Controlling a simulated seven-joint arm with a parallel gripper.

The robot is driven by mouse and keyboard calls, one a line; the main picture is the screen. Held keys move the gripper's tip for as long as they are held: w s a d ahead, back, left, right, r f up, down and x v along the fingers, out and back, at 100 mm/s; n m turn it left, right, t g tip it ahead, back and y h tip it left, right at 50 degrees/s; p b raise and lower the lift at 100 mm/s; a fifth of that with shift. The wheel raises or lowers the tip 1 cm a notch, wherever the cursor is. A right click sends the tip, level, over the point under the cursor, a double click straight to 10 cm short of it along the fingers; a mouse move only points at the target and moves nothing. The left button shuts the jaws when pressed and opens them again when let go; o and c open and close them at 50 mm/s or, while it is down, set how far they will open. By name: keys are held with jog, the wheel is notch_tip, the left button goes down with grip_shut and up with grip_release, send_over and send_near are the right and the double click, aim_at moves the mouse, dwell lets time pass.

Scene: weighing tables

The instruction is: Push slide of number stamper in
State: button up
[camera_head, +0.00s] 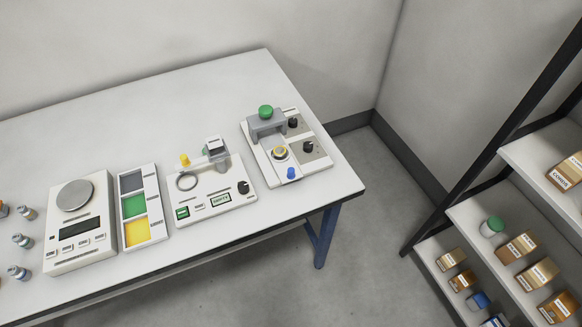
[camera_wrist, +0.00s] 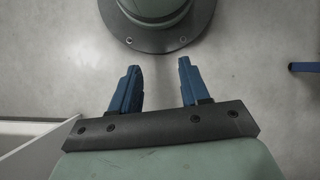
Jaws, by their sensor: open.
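The device at the right end of the table, which looks like the number stamper (camera_head: 262,159), has a grey press head (camera_head: 268,129) with a green knob (camera_head: 265,111). A round yellow-and-dark piece (camera_head: 279,153) sits in front of the press head, apart from it. A blue knob (camera_head: 290,173) near the front edge appears to belong to the slide. Two black knobs are at its right side. My gripper (camera_wrist: 160,82) shows only in the wrist view. Its blue fingers are apart and empty, over bare floor and away from the stamper.
Left of the stamper stand a device with a yellow knob (camera_head: 184,160), a tray with coloured compartments (camera_head: 125,179), a scale (camera_head: 52,242) and small bottles (camera_head: 26,212). A shelf (camera_head: 473,214) with boxes stands at the right. The table's back is clear.

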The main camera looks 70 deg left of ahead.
jog(key=w+a+r+n+t, duration=0.1)
jog(key=w+a+r+n, duration=0.1)
jog(key=w+a+r, duration=0.35)
jog(key=w+a+r+n+t, duration=0.1)
jog(key=w+a+r+n, duration=0.3)
jog(key=a, duration=0.5)
jog(key=w+a+r+n+t, duration=0.1)
jog(key=w+a+r+n, duration=0.15)
jog(key=a+r, duration=0.5)
notch_tip(320, 180, up, 36)
jog(key=n+t+y, duration=0.1)
jog(key=n+y, duration=0.4)
jog(key=n, duration=0.7)
send_over(292, 171)
jog(key=w+d, duration=0.2)
jog(key=d, duration=0.3)
jog(key=shift+m, duration=0.25)
jog(key=x, duration=1.3)
jog(key=shift+w+d, duration=0.1)
